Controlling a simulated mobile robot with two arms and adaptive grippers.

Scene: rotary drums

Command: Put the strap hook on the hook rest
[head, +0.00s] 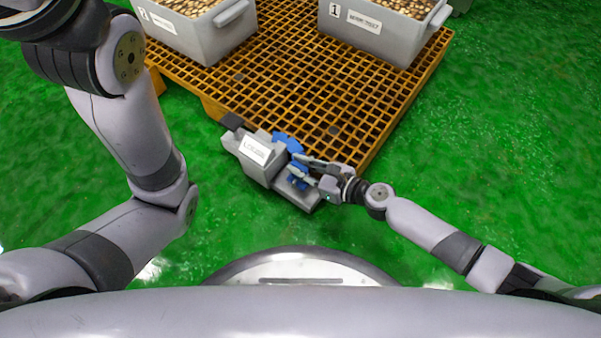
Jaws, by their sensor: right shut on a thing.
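A grey device (256,160) with a white label stands on the green floor at the front edge of the orange pallet. Blue parts show on its top (287,142) and on its low front ledge (298,179). My right gripper (302,167) reaches in from the right and is shut on a small blue piece, which looks like the strap hook. Its fingers partly cover the piece. I cannot tell which part of the device is the hook rest, or whether the hook touches it. My left arm folds up at the left; its gripper is out of view.
The orange grid pallet (290,75) lies behind the device. Two grey bins with brass-coloured contents stand on it, one at the left (214,38) and one marked 1 at the right (385,44). Green floor is clear to the right and front left.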

